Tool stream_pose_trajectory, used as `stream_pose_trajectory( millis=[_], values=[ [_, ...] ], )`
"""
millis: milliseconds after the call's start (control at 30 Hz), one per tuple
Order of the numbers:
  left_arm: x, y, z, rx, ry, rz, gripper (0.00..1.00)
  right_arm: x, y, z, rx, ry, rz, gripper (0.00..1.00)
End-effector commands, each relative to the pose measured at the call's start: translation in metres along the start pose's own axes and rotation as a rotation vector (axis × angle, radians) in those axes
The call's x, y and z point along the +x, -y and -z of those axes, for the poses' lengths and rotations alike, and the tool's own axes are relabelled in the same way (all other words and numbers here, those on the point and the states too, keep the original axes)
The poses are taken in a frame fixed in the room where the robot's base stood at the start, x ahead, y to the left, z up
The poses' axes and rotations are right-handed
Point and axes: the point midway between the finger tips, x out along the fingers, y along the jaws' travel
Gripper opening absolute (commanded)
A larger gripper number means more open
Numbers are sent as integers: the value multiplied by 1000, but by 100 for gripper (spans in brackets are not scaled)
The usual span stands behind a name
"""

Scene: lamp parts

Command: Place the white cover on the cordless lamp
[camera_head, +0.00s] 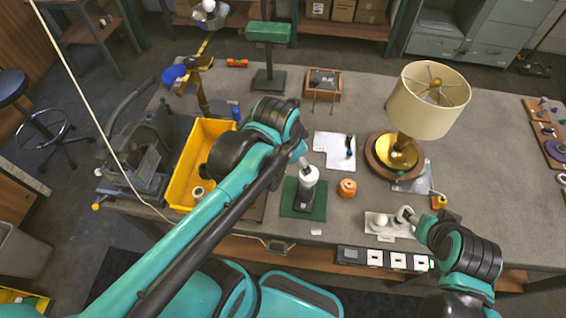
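A small lamp with a dark grey body (304,194) stands on a green mat (317,207) near the table's front middle. A white rounded cover (309,175) is at its top, in line with the body; I cannot tell whether it is seated. My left gripper (302,164) is right at the cover's top, pointing down; its fingers are too small and partly hidden to tell whether they grip. My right gripper (406,215) is low at the front right, beside a white bulb (380,220) on a pale tray (377,232). Its finger opening is unclear.
A brass lamp with a cream shade (420,105) stands at right. An orange spool (347,188) is just right of the small lamp. A yellow bin (183,180) is at left. A white sheet (328,146) lies behind.

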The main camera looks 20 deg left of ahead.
Motion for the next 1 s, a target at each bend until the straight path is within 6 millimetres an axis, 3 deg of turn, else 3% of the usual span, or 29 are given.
stream_pose_trajectory(
  millis=[200, 400, 1000],
  values=[
    [-11, -4, -29, -351, -147, 68, 72, 0, 0, 0, 0, 0, 0, 49],
    [-13, -5, -39, -519, -227, 84, 72, 0, 0, 0, 0, 0, 0, 49],
    [-13, -5, -40, -545, -238, 85, 72, 0, 0, 0, 0, 0, 0, 49]
  ],
)
